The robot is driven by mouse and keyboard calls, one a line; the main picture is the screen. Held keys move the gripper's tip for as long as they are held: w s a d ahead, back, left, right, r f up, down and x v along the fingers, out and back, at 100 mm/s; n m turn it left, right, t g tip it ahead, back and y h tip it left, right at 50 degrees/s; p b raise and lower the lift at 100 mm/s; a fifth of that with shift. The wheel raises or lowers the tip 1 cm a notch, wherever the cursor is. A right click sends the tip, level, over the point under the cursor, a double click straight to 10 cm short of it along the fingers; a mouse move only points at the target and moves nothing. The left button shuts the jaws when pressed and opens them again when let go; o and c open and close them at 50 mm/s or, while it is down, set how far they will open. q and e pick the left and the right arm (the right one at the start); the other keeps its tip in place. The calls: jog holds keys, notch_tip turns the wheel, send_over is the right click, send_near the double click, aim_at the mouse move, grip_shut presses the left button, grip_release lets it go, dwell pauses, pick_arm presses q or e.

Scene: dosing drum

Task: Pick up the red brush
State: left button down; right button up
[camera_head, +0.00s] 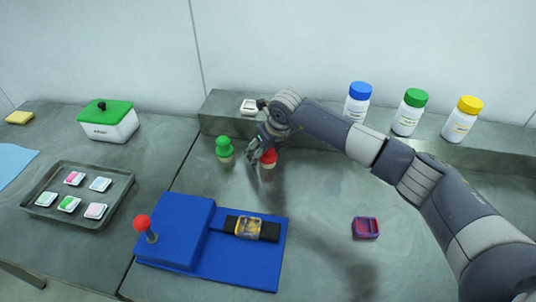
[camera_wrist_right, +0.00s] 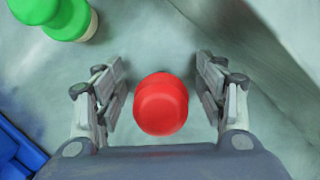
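The red brush (camera_head: 268,157) stands upright on the steel table, right of the green brush (camera_head: 224,148). My right gripper (camera_head: 257,155) is at the red brush in the head view. In the right wrist view the red brush (camera_wrist_right: 161,104) shows from above, between the two fingers of the right gripper (camera_wrist_right: 161,90). The fingers are apart, with a gap on each side of the brush. The green brush (camera_wrist_right: 62,18) is at the upper left there. The brush's lower part is hidden in the wrist view. My left gripper is not in view.
A blue device (camera_head: 185,235) with a red-knobbed lever stands in front. A purple-red container (camera_head: 366,228) lies to the right. Bottles with blue (camera_head: 358,103), green (camera_head: 409,112) and yellow (camera_head: 461,119) caps stand on the back ledge. A tray (camera_head: 120,185) of small packs is left.

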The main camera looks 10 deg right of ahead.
jog(key=c, duration=0.9)
jog(key=shift+r+b, duration=0.35)
jog(key=shift+r, duration=0.25)
jog(key=shift+s+a+r+b, duration=0.1)
jog(key=shift+r+b, duration=0.2)
jog(key=shift+r, duration=0.25)
jog(key=shift+s+a+r+b, duration=0.1)
jog(key=shift+r+b, duration=0.15)
jog(key=shift+r, duration=0.3)
jog(key=s+a+b, duration=0.1)
jog(key=s+a, duration=0.1)
jog(key=s, duration=0.2)
jog(key=s+a+r+b, duration=0.1)
jog(key=s+a, duration=0.1)
jog(key=s, duration=0.2)
jog(key=s+a+b, duration=0.1)
jog(key=s+a, duration=0.1)
jog(key=s, duration=0.2)
jog(key=shift+s+a+r, duration=0.2)
jog(key=shift+s+a, duration=0.05)
jog(key=shift+s, duration=0.05)
jog(key=shift+s+a+r, duration=0.1)
jog(key=shift+s+a, duration=0.15)
jog(key=shift+s, duration=0.35)
